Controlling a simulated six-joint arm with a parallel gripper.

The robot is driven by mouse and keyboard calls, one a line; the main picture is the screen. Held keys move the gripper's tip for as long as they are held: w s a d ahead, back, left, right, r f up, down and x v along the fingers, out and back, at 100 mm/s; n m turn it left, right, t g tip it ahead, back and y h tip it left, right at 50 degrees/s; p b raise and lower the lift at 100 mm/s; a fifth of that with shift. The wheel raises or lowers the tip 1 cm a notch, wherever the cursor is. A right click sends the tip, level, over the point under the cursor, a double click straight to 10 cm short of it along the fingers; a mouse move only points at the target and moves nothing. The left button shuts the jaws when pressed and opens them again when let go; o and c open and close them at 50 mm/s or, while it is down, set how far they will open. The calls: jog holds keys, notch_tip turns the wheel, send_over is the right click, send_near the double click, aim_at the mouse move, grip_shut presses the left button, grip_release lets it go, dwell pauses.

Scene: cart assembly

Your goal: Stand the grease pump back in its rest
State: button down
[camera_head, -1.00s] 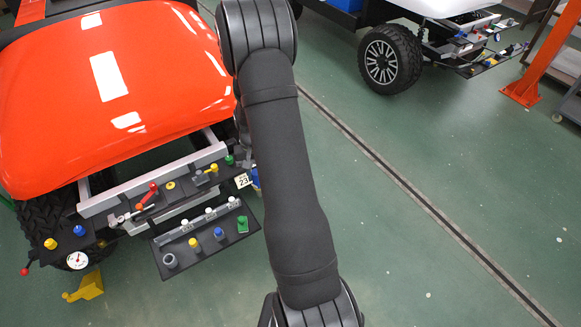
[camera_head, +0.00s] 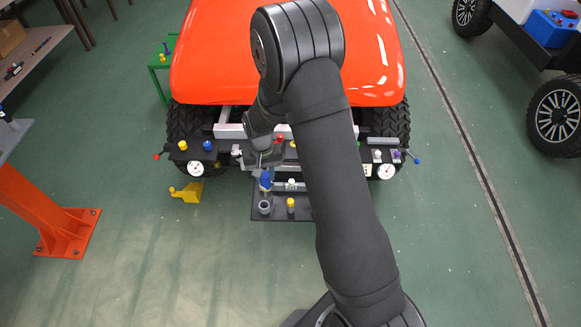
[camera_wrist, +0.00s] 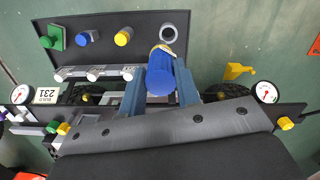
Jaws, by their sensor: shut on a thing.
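My gripper (camera_wrist: 160,90) is shut on the blue grease pump (camera_wrist: 163,74), one finger on each side of it. In the wrist view the pump's pale yellowish end points toward the black tray. In the head view the pump (camera_head: 266,181) shows as a small blue upright piece below my gripper (camera_head: 264,168). In the head view the rest (camera_head: 265,207) looks empty. The height gap between them is hard to judge.
The black tray (camera_wrist: 105,18) also holds a yellow peg (camera_wrist: 123,37), a blue peg (camera_wrist: 83,38) and a green piece (camera_wrist: 55,37). White-capped pieces (camera_wrist: 95,73) stand nearby. Gauges and knobs line the cart's front bar. A yellow bracket (camera_head: 187,192) is at left.

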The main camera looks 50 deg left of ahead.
jog(key=shift+s+a, duration=0.3)
jog(key=shift+s, duration=0.45)
jog(key=shift+f, duration=0.1)
jog(key=shift+f, duration=4.4)
jog(key=c, duration=1)
grip_release()
